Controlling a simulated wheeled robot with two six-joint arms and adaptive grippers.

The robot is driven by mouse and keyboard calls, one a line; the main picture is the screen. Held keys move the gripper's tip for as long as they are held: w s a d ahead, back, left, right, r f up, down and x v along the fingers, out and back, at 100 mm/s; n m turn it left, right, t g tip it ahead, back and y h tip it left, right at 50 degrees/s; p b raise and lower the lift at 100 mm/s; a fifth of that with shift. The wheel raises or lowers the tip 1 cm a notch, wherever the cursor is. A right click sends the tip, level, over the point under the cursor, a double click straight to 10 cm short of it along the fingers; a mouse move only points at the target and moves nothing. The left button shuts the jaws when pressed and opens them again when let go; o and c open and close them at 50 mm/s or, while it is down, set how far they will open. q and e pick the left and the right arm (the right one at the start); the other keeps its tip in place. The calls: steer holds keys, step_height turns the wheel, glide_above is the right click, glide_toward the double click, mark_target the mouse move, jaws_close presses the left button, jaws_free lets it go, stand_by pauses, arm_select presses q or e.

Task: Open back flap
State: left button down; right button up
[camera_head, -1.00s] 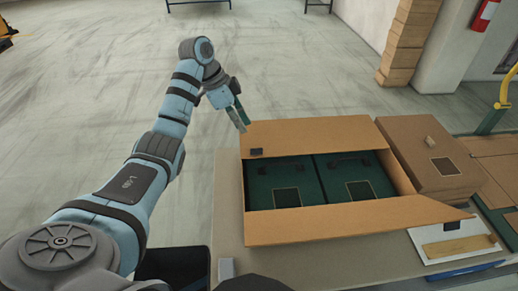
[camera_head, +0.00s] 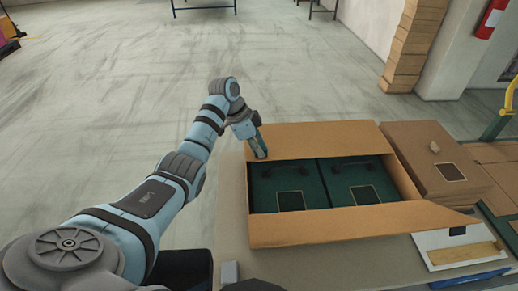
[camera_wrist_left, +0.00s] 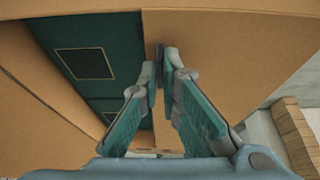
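The open cardboard box (camera_head: 350,225) stands on the table in the head view with two green boxes (camera_head: 350,184) inside. Its back flap (camera_head: 325,138) is a wide cardboard strip along the far side; how steeply it is tilted is hard to tell. My left gripper (camera_head: 259,152) is at the flap's left end, with fingers pointing down. In the left wrist view the gripper (camera_wrist_left: 161,65) looks open, with a narrow gap between its tips. A small dark tab (camera_wrist_left: 159,52) shows close by the tips; contact cannot be made out. My right gripper is not in view.
A closed carton (camera_head: 430,145) stands close on the right of the open box. A white sheet (camera_head: 440,242) with a wooden strip (camera_head: 463,253) lies at the front right. Open floor lies behind and left of the table.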

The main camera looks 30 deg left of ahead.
arm_select(q)
steer(key=shift+w+r+p, duration=0.15)
steer(key=shift+r+p, duration=0.6)
steer(key=shift+p, duration=0.05)
steer(key=r+p, duration=0.1)
steer(key=r, duration=0.1)
steer(key=r+p, duration=0.1)
steer(key=shift+w+a+p, duration=0.3)
steer(key=shift+w+p, duration=0.05)
step_height(320, 180, up, 5)
steer(key=w+a+b, duration=0.2)
steer(key=b, duration=0.2)
steer(key=shift+w, duration=0.3)
steer(key=shift+a+r, duration=0.1)
